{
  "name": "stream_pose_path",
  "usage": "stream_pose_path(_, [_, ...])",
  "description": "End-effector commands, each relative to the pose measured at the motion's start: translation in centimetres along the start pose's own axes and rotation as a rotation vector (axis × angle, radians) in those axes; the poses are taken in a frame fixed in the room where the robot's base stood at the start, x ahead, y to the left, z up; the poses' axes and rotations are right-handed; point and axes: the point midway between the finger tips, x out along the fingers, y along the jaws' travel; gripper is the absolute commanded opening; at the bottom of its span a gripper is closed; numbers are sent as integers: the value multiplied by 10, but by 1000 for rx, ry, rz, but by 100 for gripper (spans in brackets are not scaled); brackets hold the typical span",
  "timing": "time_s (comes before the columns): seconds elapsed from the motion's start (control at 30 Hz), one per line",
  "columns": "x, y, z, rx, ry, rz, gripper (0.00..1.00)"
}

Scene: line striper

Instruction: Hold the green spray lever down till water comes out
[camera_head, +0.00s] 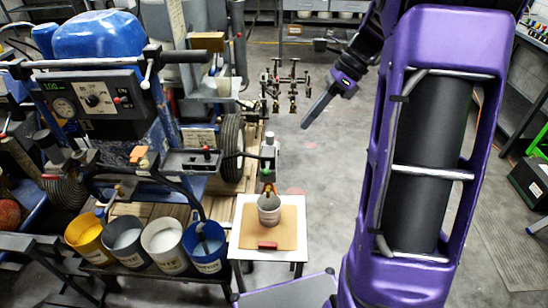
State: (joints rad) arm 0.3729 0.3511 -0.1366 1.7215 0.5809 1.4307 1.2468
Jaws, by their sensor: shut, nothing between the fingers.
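The line striper stands at the left, with a blue tank (95,36) and a grey control panel (92,97) below a handlebar. A small upright spray-head assembly (268,150) with what looks like a green part stands right of the machine's front, above a grey cup (269,210). I cannot make out the green lever clearly at this size. No water stream can be made out. My gripper (307,124) is shut and empty, with its dark fingers pointing down and left. It is in the open, above and right of the spray-head assembly and apart from it.
The cup and a red block (268,245) are on a brown board (287,230) on a small white table (302,254). Yellow (84,232), grey, white and blue (207,262) buckets stand at lower left. A wheel (232,147) is left of the assembly. Open floor (335,155) lies to its right.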

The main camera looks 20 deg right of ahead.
Motion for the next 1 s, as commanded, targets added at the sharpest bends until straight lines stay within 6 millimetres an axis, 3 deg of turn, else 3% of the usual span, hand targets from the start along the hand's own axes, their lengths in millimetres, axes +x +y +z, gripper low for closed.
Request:
stream_pose_path(0.37, [9,-1,0,-1,2,-2,0])
stream_pose_path(0.8, [96,-1,-2,1,3,0,0])
stream_pose_path(1.0, [126,-1,-1,0,3,-1,0])
